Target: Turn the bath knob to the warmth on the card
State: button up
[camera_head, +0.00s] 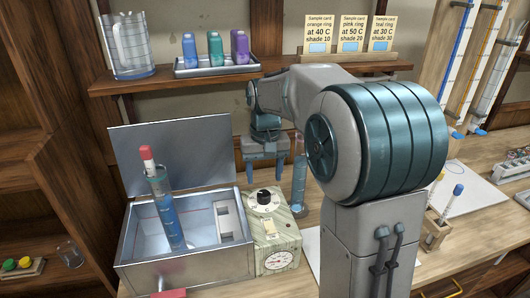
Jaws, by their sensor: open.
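The bath knob (265,197) is black with a light mark and sits on top of a pale green control box (272,228). A round dial (278,261) is on the box's front. The box stands at the right of an open metal bath (187,262). Three sample cards stand on the shelf: orange ring at 40 C (320,34), pink ring at 50 C (352,34) and teal ring at 30 C (382,34). My gripper (265,178) points down, open and empty, with its fingertips just above the knob in the picture. The knob's exact setting is too small to read.
A tall vessel (168,215) of blue liquid with a red-and-white top leans in the bath. The raised lid (170,155) is behind it. A blue-filled cylinder (299,190) stands close right of my gripper. The shelf (130,82) holds several bottles above.

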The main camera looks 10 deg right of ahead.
aim_at(265, 193)
notch_tip(265, 193, up, 8)
jog(key=shift+f, duration=0.2)
jog(key=s+f+t, duration=0.1)
jog(key=s+f, duration=0.4)
jog(key=s, duration=0.6)
jog(key=s+f+t, duration=0.2)
jog(key=s+f, duration=0.3)
jog(key=s, duration=0.6)
jog(key=shift+f+n, duration=0.15)
jog(key=shift+n, duration=0.15)
